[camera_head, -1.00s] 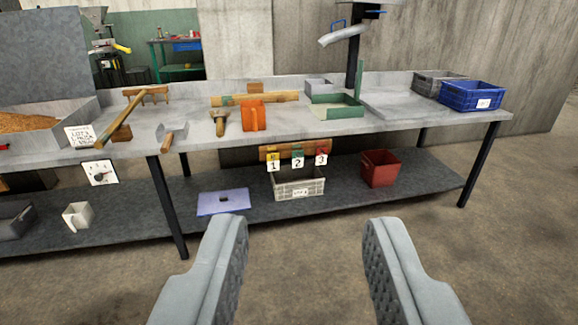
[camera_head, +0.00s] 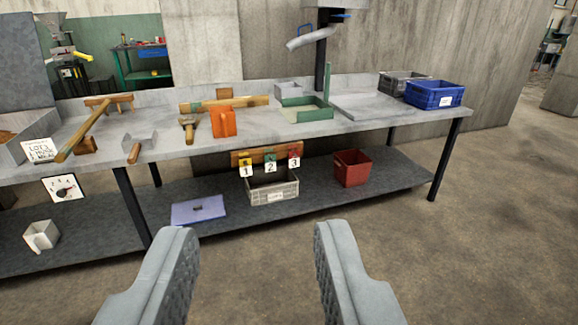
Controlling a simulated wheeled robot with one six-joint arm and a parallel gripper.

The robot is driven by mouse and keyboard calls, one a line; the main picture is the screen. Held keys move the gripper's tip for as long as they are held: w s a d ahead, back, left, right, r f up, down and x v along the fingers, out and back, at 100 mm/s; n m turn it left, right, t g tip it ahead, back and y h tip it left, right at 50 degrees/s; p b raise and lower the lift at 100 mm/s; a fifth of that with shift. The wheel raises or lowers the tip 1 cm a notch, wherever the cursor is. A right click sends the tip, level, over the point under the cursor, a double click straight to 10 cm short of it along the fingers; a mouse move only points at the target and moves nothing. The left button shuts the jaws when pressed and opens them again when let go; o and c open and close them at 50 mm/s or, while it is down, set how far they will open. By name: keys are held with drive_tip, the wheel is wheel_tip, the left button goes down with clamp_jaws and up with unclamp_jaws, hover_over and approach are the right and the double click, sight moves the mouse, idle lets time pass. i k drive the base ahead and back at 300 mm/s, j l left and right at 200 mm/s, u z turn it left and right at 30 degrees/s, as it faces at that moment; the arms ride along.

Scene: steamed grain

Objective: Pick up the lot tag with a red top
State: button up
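Three lot tags hang in a row on a wooden rail (camera_head: 224,160) under the front edge of the bench. The tag with a red top (camera_head: 294,158) is the rightmost and bears the number 3. The middle tag (camera_head: 270,163) has a green top and number 2. The left tag (camera_head: 246,167) has a yellow top and number 1. My gripper (camera_head: 253,262) is open and empty. It is well apart from the tags, on the near side of the bench.
Bench legs (camera_head: 449,158) stand at the right. The floor (camera_head: 470,260) at right is clear.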

sight(294, 161)
drive_tip(key=i+j+z, duration=0.2)
drive_tip(key=i+j, duration=0.25)
drive_tip(key=i, duration=0.2)
drive_tip(key=i+j+z, duration=0.2)
drive_tip(key=i+j, duration=0.35)
drive_tip(key=i+j+z, duration=0.15)
drive_tip(key=i+j, duration=0.5)
drive_tip(key=i+j+z, duration=0.2)
drive_tip(key=i+j, duration=0.35)
drive_tip(key=j, duration=0.2)
